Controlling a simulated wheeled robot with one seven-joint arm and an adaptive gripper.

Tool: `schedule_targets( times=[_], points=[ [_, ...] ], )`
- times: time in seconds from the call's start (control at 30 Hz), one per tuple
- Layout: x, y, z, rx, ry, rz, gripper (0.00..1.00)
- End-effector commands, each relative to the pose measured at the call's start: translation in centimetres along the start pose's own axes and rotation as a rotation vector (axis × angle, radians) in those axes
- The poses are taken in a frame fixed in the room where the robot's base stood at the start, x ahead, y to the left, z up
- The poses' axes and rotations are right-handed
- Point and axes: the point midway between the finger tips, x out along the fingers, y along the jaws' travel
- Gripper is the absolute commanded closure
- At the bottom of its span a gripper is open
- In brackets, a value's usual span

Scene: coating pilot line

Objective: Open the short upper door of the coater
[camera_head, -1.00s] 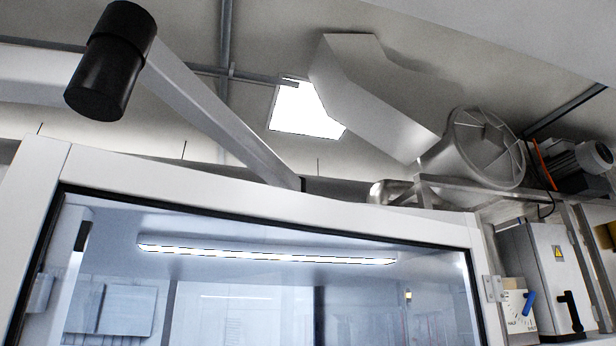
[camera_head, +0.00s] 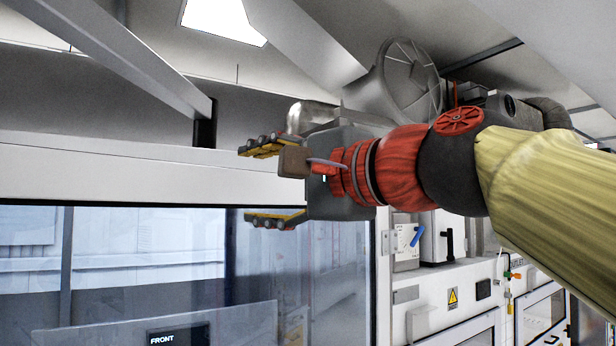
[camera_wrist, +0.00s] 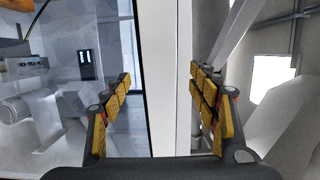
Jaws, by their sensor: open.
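The coater's glazed front (camera_head: 150,250) fills the lower left of the head view, under a white top rail (camera_head: 100,165). I cannot tell where the short upper door begins or ends, and no handle for it shows clearly. My gripper (camera_head: 262,182) is open and empty, with its yellow-padded fingers one above the other in front of the rail and the upper glass. In the wrist view the white rail (camera_wrist: 170,60) runs between the open fingers, with the glass (camera_wrist: 95,45) on the left. Neither finger clearly touches the rail; the gap is hard to judge.
A white cabinet (camera_head: 437,295) with a blue-handled switch box (camera_head: 407,246) and warning label stands right of the glass. Ducting (camera_head: 405,75) and a slanted beam (camera_head: 110,55) are overhead. A sign reading FRONT (camera_head: 180,335) shows low behind the glass.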

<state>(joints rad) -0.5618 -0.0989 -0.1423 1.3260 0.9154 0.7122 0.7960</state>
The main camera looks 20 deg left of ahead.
Motion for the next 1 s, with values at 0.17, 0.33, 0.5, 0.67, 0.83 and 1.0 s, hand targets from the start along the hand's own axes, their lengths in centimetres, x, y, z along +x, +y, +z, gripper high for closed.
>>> schedule_targets(
  times=[0.17,0.33,0.5,0.67,0.83,1.0],
  points=[
    [2.7,-0.1,0.0,0.000,-0.002,0.003,0.40],
    [4.0,-0.1,0.0,-0.001,0.000,0.001,0.40],
    [4.3,0.0,0.0,-0.002,0.001,0.001,0.40],
    [4.3,0.1,0.0,-0.002,0.001,0.001,0.41],
    [4.3,0.1,0.0,-0.002,0.001,0.001,0.50],
    [4.3,0.1,0.0,-0.002,0.001,0.001,0.60]
  ],
)
